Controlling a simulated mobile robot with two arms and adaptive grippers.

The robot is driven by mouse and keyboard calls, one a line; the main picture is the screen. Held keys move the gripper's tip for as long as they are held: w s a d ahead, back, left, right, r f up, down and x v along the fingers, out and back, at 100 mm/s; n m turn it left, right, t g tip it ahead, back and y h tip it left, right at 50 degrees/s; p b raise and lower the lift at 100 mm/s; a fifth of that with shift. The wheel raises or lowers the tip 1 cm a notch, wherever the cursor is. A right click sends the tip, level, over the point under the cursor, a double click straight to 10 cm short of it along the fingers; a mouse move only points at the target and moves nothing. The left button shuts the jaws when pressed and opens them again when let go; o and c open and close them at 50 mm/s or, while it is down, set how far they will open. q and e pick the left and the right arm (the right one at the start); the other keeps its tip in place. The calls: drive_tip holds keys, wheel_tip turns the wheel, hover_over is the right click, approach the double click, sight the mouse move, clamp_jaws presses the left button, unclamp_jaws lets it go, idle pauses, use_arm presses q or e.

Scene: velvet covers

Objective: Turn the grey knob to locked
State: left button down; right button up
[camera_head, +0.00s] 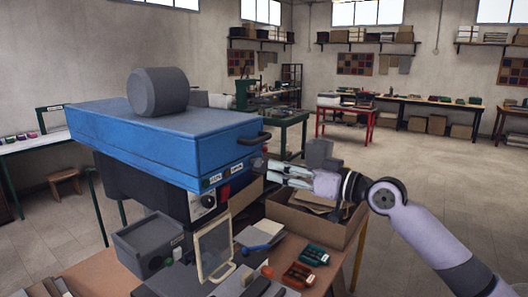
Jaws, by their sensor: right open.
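A large blue press head (150,135) stands at the left, with a thick grey drum (157,91) on top. Two small labelled plates (222,177), one by a green spot and one by a red spot, sit low on its front; their text is too small to read surely. A small grey rounded part, seemingly the knob (258,163), shows at the right end of this face. Its pointer and setting cannot be made out. My right gripper (270,171) is open, its fingertips close to that part; contact cannot be told. My left gripper is not in view.
A dark handle (253,138) juts from the blue head above my right gripper. Below are an open cardboard box (312,222), a grey box (150,245), an upright pale frame (214,247) and red and green items (298,275). Open floor lies to the right.

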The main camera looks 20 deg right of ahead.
sight(260, 163)
drive_tip(key=p+x, duration=0.1)
drive_tip(key=x, duration=0.3)
drive_tip(key=shift+w+a+r+p, duration=0.2)
drive_tip(key=shift+w+a+p, duration=0.05)
drive_tip(key=shift+a+p, duration=0.1)
drive_tip(key=shift+w+a+f, duration=0.2)
drive_tip(key=shift+w+a, duration=0.15)
drive_tip(key=shift+w, duration=0.2)
clamp_jaws()
